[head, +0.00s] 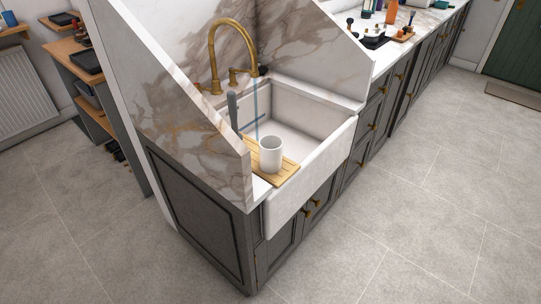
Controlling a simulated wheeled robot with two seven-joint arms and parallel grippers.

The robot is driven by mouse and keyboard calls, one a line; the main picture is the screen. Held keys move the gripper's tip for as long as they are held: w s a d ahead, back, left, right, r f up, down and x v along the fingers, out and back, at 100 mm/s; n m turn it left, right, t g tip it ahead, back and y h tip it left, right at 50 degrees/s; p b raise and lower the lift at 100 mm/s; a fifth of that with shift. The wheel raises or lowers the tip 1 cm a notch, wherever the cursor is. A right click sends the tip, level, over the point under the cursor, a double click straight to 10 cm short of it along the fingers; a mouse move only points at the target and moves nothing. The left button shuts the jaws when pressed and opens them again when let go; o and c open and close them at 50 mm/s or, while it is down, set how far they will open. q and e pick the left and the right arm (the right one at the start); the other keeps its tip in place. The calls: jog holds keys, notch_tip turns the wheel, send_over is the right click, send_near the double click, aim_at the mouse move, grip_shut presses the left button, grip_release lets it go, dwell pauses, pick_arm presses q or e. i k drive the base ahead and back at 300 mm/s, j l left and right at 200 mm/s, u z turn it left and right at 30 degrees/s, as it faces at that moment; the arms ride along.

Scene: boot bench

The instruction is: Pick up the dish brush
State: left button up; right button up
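I cannot clearly make out the dish brush. A dark grey upright thing (232,107) stands at the left side of the white sink (312,100), behind a white cup (271,155). It may be the brush handle, but its lower end is hard to see. A thin blue upright strip (256,108) shows beside it, below the brass tap (216,55); I cannot tell what it is. The cup stands on a slatted wooden board (285,174) across the sink's near left corner. Neither of my grippers is in view.
A sloping marble side panel (185,105) rises left of the sink, above a dark cabinet (205,215). A counter with bottles (391,12) runs away at the back right. A wooden shelf unit (90,85) stands at left. The tiled floor (410,210) at right is clear.

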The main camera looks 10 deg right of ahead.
aim_at(231, 96)
jog(key=l+u, duration=0.1)
jog(key=u, duration=0.6)
jog(key=l+u, duration=0.5)
jog(key=l, duration=0.2)
jog(key=l+u, duration=0.5)
jog(key=l, duration=0.2)
